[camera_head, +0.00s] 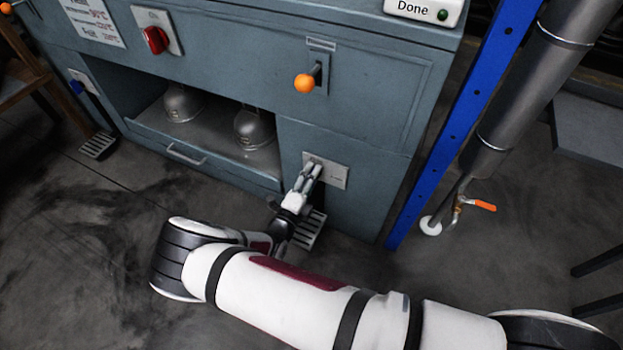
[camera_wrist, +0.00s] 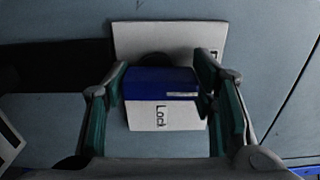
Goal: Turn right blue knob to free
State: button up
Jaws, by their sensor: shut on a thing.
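The right blue knob (camera_wrist: 160,82) sits on a pale plate (camera_wrist: 168,38) on the machine front. In the wrist view its bar lies level, with a light mark toward its right end. Lettering starting "Lo" reads on the plate just below the knob; other lettering at the plate's right is mostly hidden by a finger. My gripper (camera_wrist: 163,76) is shut on the knob, one finger at each end. In the head view my gripper (camera_head: 313,172) reaches the plate (camera_head: 335,175) low on the cabinet and hides the knob.
A floor pedal (camera_head: 311,232) lies under my gripper. A lever with an orange ball (camera_head: 305,83) is above. Left are a tray bay with metal domes (camera_head: 254,128), a red knob (camera_head: 156,40) and another blue knob (camera_head: 77,86). A blue post (camera_head: 452,130) stands right.

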dwell(0.4)
jog(key=o, duration=1.2)
jog(key=shift+c, duration=0.2)
jog(key=v, duration=1.2)
